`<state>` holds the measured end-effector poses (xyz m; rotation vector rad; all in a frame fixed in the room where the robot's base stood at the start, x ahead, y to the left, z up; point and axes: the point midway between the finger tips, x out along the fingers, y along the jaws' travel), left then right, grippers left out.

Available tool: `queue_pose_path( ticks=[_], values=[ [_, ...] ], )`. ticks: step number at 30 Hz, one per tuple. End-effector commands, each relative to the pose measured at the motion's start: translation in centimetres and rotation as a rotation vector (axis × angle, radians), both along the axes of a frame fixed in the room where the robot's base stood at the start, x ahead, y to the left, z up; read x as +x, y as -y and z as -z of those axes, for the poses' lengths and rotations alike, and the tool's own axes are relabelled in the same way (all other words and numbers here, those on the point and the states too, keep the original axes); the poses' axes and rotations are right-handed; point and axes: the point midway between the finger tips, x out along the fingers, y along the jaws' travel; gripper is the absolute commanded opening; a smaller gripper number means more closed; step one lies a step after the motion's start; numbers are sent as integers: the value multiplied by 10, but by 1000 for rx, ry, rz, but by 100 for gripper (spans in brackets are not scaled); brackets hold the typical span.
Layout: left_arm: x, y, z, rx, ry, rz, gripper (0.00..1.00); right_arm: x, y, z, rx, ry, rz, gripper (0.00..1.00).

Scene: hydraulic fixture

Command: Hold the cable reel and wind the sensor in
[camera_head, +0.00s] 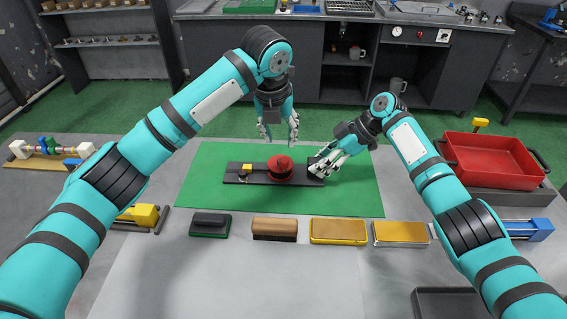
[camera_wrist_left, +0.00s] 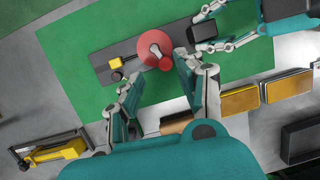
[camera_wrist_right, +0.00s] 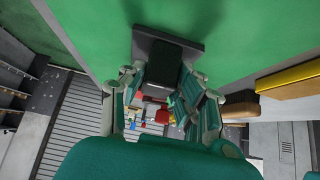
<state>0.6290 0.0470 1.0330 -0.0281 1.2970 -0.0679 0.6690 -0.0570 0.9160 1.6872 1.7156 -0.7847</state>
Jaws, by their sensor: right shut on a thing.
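The red cable reel (camera_head: 280,168) sits on a dark base board (camera_head: 255,181) lying on a green mat (camera_head: 215,205). It also shows in the left wrist view (camera_wrist_left: 155,47) as a red disc with a pale hub. A small yellow block (camera_head: 247,168), probably the sensor, is on the board left of the reel; a thin line joins them in the left wrist view. My left gripper (camera_head: 280,138) is open and empty above the reel. My right gripper (camera_head: 319,167) is shut on the dark block (camera_wrist_right: 158,58) at the board's right end.
Several brush-like blocks, one with a brown top (camera_head: 275,226), line the table in front of the mat. A red tray (camera_head: 490,163) stands at the right and a yellow clamp (camera_head: 140,216) at the left. The mat around the board is clear.

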Motion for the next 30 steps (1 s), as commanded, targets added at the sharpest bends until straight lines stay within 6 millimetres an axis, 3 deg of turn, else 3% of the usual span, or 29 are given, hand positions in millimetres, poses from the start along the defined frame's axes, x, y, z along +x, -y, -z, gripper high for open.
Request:
queue_pose_path(
  ticks=[7,21,30],
  values=[
    [-16,6,17,57,31,128,37,0,0,0,0,-1,-1,0],
    [-1,9,67,56,29,127,37,0,0,0,-1,-1,-1,0],
    [4,10,81,57,32,128,37,0,0,1,-1,-1,-1,0]
  ],
)
